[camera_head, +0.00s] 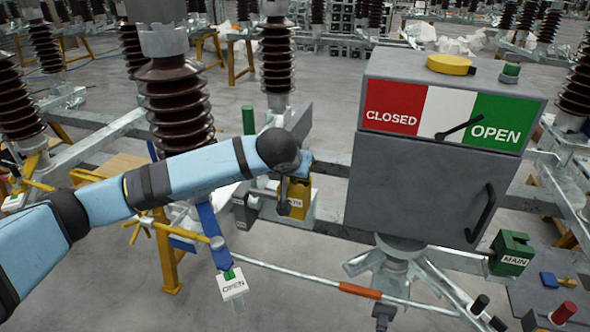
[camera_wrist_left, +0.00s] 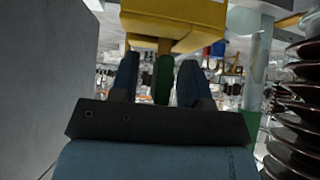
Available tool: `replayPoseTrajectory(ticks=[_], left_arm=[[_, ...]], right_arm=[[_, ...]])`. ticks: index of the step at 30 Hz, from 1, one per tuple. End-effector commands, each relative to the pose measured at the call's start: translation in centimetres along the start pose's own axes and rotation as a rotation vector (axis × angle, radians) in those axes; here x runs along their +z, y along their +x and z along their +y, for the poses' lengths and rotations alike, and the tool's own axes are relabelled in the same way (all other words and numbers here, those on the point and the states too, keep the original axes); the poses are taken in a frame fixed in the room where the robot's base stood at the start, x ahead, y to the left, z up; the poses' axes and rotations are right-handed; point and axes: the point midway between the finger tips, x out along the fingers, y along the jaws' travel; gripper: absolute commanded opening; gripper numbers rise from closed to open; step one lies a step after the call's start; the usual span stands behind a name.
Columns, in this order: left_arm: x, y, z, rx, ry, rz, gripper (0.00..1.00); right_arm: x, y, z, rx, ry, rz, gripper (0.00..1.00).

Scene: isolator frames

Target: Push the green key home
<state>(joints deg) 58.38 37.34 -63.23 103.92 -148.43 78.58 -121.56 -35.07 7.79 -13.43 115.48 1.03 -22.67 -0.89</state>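A green key (camera_wrist_left: 163,78) shows in the wrist view between the two fingers of my left gripper (camera_wrist_left: 158,82). A gap shows at its left side and it is close to the right finger; I cannot tell if they touch. A tan stem (camera_wrist_left: 164,46) joins the key to a yellow lock box (camera_wrist_left: 175,22) above it in the picture. In the head view the yellow box (camera_head: 298,200) is partly hidden by my left arm, whose end (camera_head: 293,165) reaches it. The key is hidden there. My right gripper is not in view.
A grey cabinet (camera_head: 415,190) with a CLOSED/OPEN indicator pointing to the OPEN side stands close right of my left arm. A green MAIN box (camera_head: 511,252) sits lower right. A brown insulator (camera_head: 178,105) stands behind the arm. A white OPEN tag (camera_head: 232,286) hangs below.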

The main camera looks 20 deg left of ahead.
Motion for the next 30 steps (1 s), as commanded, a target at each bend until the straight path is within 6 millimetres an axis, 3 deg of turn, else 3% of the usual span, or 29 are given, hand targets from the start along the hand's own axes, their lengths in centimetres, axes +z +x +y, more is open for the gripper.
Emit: replayPoseTrajectory(ticks=[1,4,10,21,30], left_arm=[[0.1,0.1,0.0,0.0,0.0,0.0,0.42],[0.1,0.2,0.0,0.0,0.0,0.0,0.42],[0.1,-0.1,0.0,0.0,0.0,0.001,0.42],[0.0,-9.1,0.0,0.0,0.002,0.004,0.42],[0.0,-13.3,0.0,0.0,0.0,0.002,0.42]], right_arm=[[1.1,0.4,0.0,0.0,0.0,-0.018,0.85],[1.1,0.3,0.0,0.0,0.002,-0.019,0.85],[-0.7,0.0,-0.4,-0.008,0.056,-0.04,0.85],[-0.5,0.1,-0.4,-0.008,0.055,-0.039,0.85],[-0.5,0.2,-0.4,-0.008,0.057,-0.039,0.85]])
